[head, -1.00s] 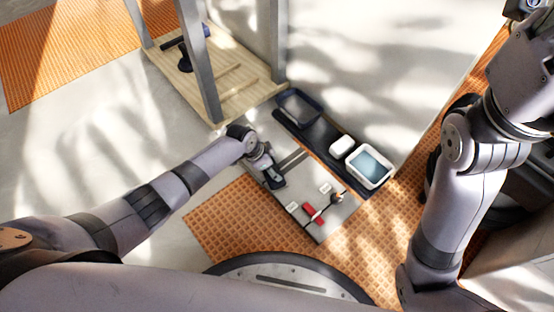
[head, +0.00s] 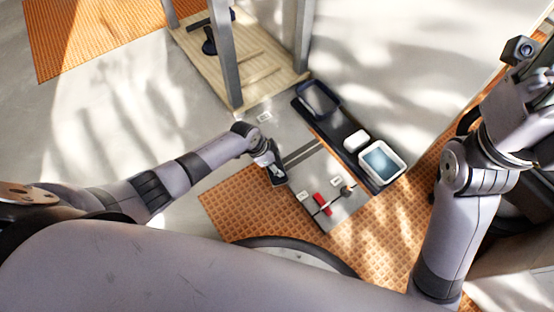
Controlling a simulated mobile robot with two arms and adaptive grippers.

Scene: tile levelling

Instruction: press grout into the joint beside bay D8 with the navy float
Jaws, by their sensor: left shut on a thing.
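My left gripper (head: 269,159) is shut on a dark tool, which looks like the navy float (head: 278,177). The float is low over the near-left edge of the grey tiled panel (head: 285,128); I cannot tell whether it touches. Two dark parallel joint lines (head: 303,152) run across the panel, just right of the float. Small white labels lie on the panel, one at the far end (head: 264,117) and others near the red-handled tool; their text is too small to read, so bay D8 cannot be picked out. My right gripper (head: 522,52) is raised at the upper right, away from the panel; its fingers are unclear.
Along the panel's right side stand a dark tub (head: 318,98), a white block (head: 356,141) and a white basin of water (head: 382,162). A red-handled tool (head: 322,204) lies on the panel's near end. A wooden platform (head: 262,72) with grey posts stands behind.

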